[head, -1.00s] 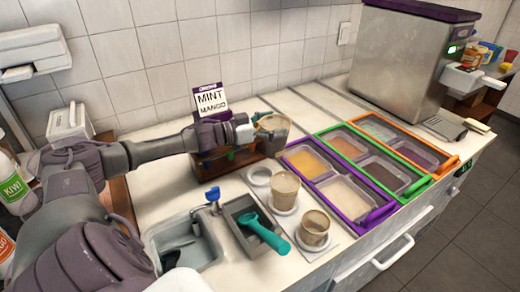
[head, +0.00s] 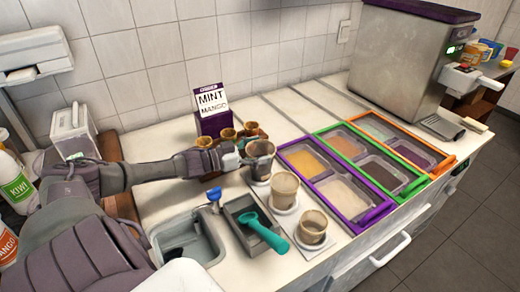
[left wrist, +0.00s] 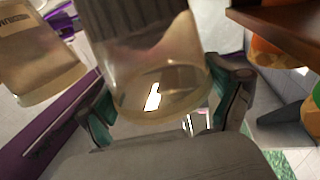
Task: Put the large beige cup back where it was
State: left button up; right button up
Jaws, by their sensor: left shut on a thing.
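My left gripper (head: 246,161) is shut on a large beige cup (head: 262,163), which is see-through and upright. The cup is over the farthest of the round white places (head: 251,184) in the row on the counter. I cannot tell whether its base touches. In the left wrist view the cup (left wrist: 155,70) stands between the two fingers, its lower part showing. A second beige cup (head: 285,187) stands on the middle round place, close to the held cup. A smaller beige cup (head: 313,226) stands on the nearest one. My right gripper is out of view.
Topping trays in purple (head: 380,213), green (head: 419,186) and orange (head: 449,164) frames lie right of the cups. A teal scoop (head: 263,231) rests in a grey well beside a sink (head: 205,255). A cone stand and the mint and mango sign (head: 211,103) are behind.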

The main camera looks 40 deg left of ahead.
pick_arm(q)
jog(key=o, duration=1.4)
jog(key=shift+f, duration=0.1)
jog(key=shift+o, duration=0.2)
jog(key=shift+r, duration=0.25)
jog(key=shift+s+a+f, duration=0.1)
jog(key=shift+s+f, duration=0.1)
jog(key=shift+s, duration=0.15)
jog(key=v, duration=0.7)
jog(key=shift+p, duration=0.45)
jog(key=shift+r, duration=0.1)
